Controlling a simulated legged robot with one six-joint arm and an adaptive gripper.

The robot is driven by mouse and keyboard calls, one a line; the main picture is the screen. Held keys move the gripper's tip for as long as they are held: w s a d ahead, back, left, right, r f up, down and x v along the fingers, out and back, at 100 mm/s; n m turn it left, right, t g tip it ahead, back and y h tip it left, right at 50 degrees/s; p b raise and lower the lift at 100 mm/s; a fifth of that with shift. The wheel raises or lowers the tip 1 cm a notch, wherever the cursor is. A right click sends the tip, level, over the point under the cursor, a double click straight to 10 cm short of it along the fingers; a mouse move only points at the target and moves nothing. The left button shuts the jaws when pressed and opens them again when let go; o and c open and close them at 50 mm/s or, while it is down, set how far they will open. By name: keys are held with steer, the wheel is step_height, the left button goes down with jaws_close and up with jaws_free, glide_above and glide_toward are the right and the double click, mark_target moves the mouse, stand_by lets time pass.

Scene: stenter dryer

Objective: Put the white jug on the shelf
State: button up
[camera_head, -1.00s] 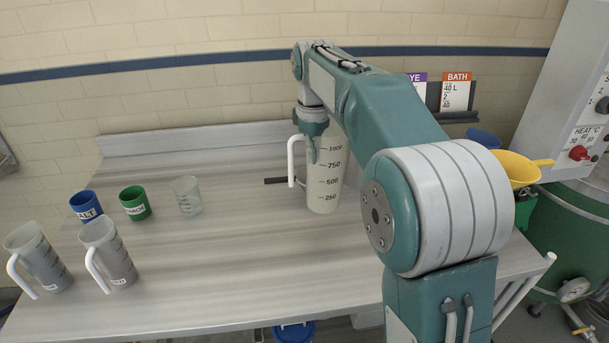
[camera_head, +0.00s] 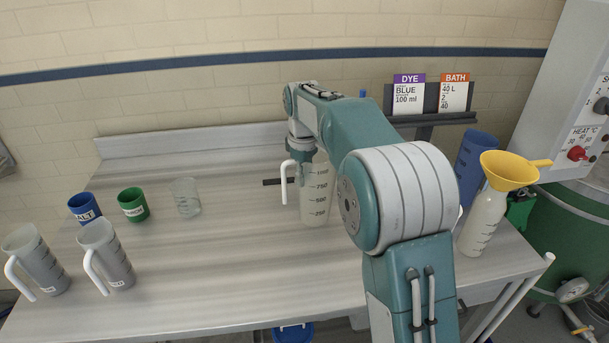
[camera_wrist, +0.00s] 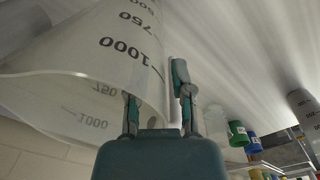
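The white jug (camera_head: 314,200), translucent with black volume marks and a white handle, is upright over the worktable (camera_head: 230,285). I cannot tell whether its base touches the table. My gripper (camera_head: 302,158) is at its rim, on the handle side. In the wrist view the jug (camera_wrist: 75,60) fills the left side. The fingers of my gripper (camera_wrist: 158,100) straddle its wall, one seen through it and one outside. The gripper looks shut on that wall, though the contact is partly hidden. No shelf is clearly identifiable in the head view.
Two grey jugs (camera_head: 107,255), a blue cup (camera_head: 84,207), a green cup (camera_head: 133,205) and a clear beaker (camera_head: 186,197) stand left. A white bottle (camera_head: 484,222) with a yellow funnel (camera_head: 509,170) and a blue jug (camera_head: 474,165) stand right. A dark card holder (camera_head: 430,118) is behind.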

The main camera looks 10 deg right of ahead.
stand_by(0.3)
step_height(320, 180, up, 12)
steer(key=shift+s+a+r, duration=0.1)
stand_by(0.4)
